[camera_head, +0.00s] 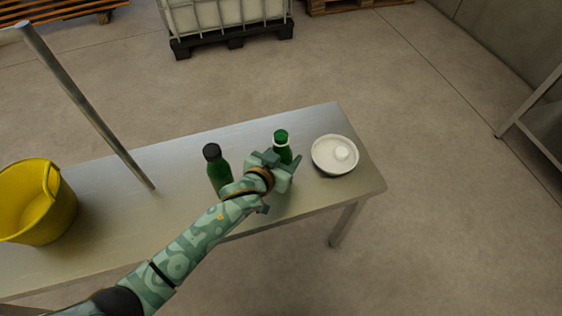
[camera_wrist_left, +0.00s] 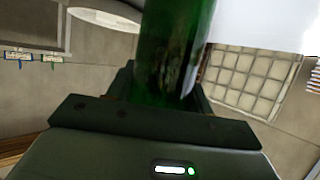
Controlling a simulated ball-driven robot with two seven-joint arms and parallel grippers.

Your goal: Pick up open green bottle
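A green bottle (camera_head: 282,144) with a green top and a pale ring at its neck stands upright near the right end of the metal table. My left gripper (camera_head: 281,160) is at this bottle with a finger on either side of it, hiding its lower part. In the left wrist view the green glass (camera_wrist_left: 172,50) fills the gap between my left fingers (camera_wrist_left: 168,88). I cannot tell whether they press on it. A second green bottle (camera_head: 217,171) with a black cap stands to the left, partly behind my left arm. My right gripper is not in view.
The metal table (camera_head: 165,206) carries a yellow bucket (camera_head: 38,222) at the left and a white round dish (camera_head: 334,168) with a knob right of my gripper. A metal post (camera_head: 90,108) rises at the table's back. A caged tank (camera_head: 225,15) stands farther back.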

